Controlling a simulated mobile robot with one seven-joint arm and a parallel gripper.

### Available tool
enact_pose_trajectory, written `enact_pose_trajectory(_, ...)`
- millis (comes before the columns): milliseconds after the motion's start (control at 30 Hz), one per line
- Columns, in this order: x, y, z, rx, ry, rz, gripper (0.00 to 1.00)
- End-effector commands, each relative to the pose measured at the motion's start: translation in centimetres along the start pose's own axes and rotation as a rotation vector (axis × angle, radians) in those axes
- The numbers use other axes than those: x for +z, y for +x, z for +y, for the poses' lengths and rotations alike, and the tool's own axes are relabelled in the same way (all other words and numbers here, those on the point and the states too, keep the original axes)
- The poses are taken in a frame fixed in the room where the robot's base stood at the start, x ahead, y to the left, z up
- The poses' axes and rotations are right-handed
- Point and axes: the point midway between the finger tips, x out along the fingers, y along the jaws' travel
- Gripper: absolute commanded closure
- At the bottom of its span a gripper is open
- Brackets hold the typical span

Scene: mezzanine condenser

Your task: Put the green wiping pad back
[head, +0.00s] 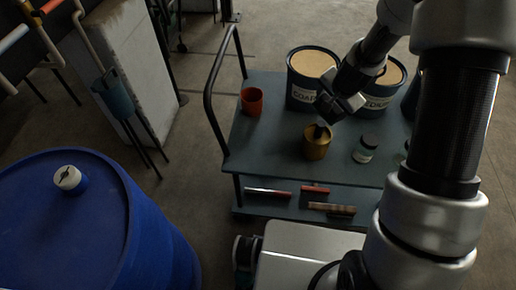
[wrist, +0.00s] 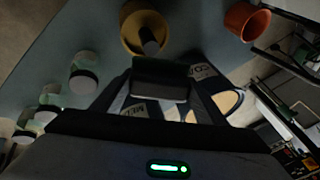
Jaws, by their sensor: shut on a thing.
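My gripper (head: 341,98) hangs over the blue-grey cart (head: 262,135), in front of the two labelled tubs. In the wrist view its fingers are shut on a dark, block-like pad (wrist: 160,70). The pad looks dark grey-green in the dim light, so its green is hard to confirm. It is held above the cart top. A yellow-brass pot (head: 316,149) stands upright just below and in front of the gripper, with a dark object in its mouth. The pot also shows in the wrist view (wrist: 130,32), beyond the pad.
An orange-red cup (head: 251,102) stands at the cart's left. Two labelled tubs (head: 304,92) stand at the back. Red-handled tools (head: 268,192) and a brush lie on the lower shelf. A blue drum (head: 70,235) stands front left.

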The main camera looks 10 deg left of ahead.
Motion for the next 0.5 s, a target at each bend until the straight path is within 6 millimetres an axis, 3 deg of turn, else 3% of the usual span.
enact_pose_trajectory(267,1.3,-2.2,0.2,0.082,-0.205,-0.18,0.52)
enact_pose_trajectory(500,2.0,-6.1,2.0,0.15,-0.435,-0.313,0.52)
